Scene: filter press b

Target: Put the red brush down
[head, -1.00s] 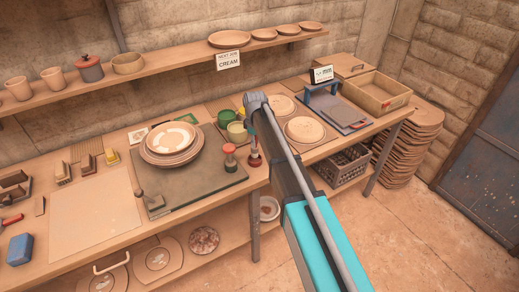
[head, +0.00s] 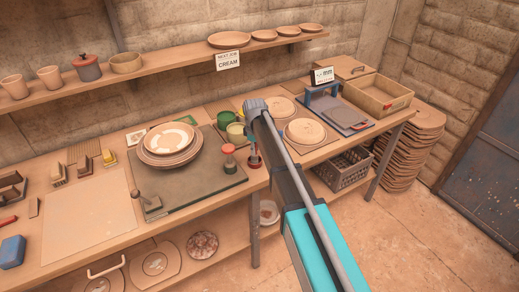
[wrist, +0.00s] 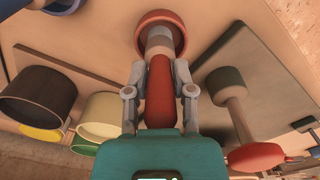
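The red brush (wrist: 158,90) has a red handle, a pale grey collar and a wide, round red end. In the wrist view it lies between the two fingers of my gripper (wrist: 158,75), which close on it from both sides near the collar. In the head view the brush's red end (head: 253,166) shows below my gripper at the front edge of the workbench (head: 205,212). My arm hides most of the brush there. I cannot tell whether its end touches the wood.
A similar red-topped tool (head: 228,150) stands close on the left, on a dark board (head: 200,194). It also shows in the wrist view (wrist: 256,157). Green (head: 226,118) and yellow (head: 236,132) tubs stand behind. Round plates (head: 305,131) lie right.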

